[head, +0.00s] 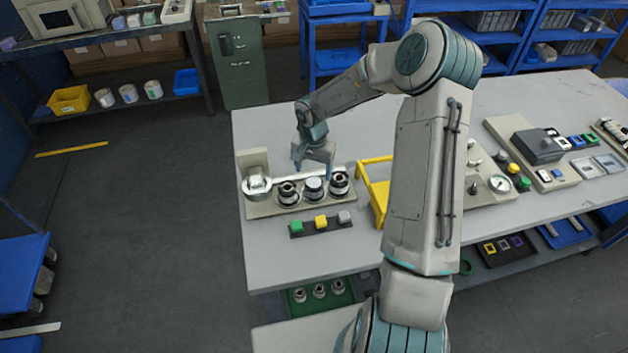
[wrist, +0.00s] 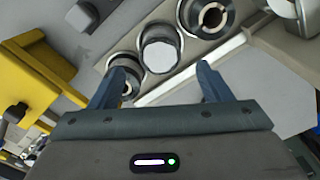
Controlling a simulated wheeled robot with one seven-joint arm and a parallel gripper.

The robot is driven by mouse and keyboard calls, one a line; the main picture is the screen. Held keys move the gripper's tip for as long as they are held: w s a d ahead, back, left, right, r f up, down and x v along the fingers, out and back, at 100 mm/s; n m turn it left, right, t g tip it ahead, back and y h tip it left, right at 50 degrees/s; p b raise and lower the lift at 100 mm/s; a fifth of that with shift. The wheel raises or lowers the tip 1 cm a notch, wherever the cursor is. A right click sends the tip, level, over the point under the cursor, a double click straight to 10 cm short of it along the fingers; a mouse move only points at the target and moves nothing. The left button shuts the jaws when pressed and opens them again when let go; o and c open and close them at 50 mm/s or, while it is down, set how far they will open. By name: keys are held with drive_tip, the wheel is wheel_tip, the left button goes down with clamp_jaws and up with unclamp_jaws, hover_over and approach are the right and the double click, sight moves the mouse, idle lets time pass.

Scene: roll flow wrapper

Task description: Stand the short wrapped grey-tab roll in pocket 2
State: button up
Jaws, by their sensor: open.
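A short roll with a pale, flat top (head: 313,186) stands upright in the middle of three round pockets on a beige fixture (head: 262,210). It also shows in the wrist view (wrist: 159,54). I cannot see a grey tab on it. The left pocket (head: 287,193) and right pocket (head: 339,184) show dark centres with metal rings. My gripper (head: 312,170) is over the back of the fixture. In the wrist view, its blue fingers (wrist: 160,88) are spread wide with nothing between the tips, and the roll is just beyond them. One finger partly hides a neighbouring pocket.
A round metal part (head: 257,190) is at the fixture's left end. A block with green, yellow and grey caps (head: 321,222) lies in front. A yellow frame (head: 376,185) stands close on the right. The table's front left is clear.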

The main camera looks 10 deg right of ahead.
drive_tip(key=w+d+r+n+t+h, duration=0.1)
drive_tip(key=w+r+t, duration=0.25)
drive_tip(key=r, duration=0.45)
drive_tip(key=w+r+t+h, duration=0.1)
drive_tip(key=w+r+t, duration=0.1)
drive_tip(key=r+t, duration=0.35)
drive_tip(key=s+a+r+n+t+y, duration=0.1)
drive_tip(key=s+a+r+n+y, duration=0.1)
drive_tip(key=a+r, duration=0.35)
drive_tip(key=s+a+r+n+y, duration=0.2)
drive_tip(key=s+r+n, duration=0.1)
drive_tip(key=r, duration=0.5)
drive_tip(key=s+a+r+n+g+y, duration=0.1)
drive_tip(key=s+r+n+g, duration=0.1)
drive_tip(key=s, duration=0.9)
drive_tip(key=s+d+g+h, duration=0.1)
drive_tip(key=s+d, duration=0.1)
drive_tip(key=s, duration=0.3)
drive_tip(key=s+d+f+g+h, duration=0.1)
drive_tip(key=s+d, duration=0.2)
drive_tip(key=s, duration=0.3)
drive_tip(key=s+d+f+m+g+h, duration=0.1)
drive_tip(key=s+d, duration=0.2)
drive_tip(key=s, duration=0.3)
drive_tip(key=shift+s+f+g, duration=0.2)
drive_tip(key=shift+s+g, duration=0.05)
drive_tip(key=shift+g, duration=0.15)
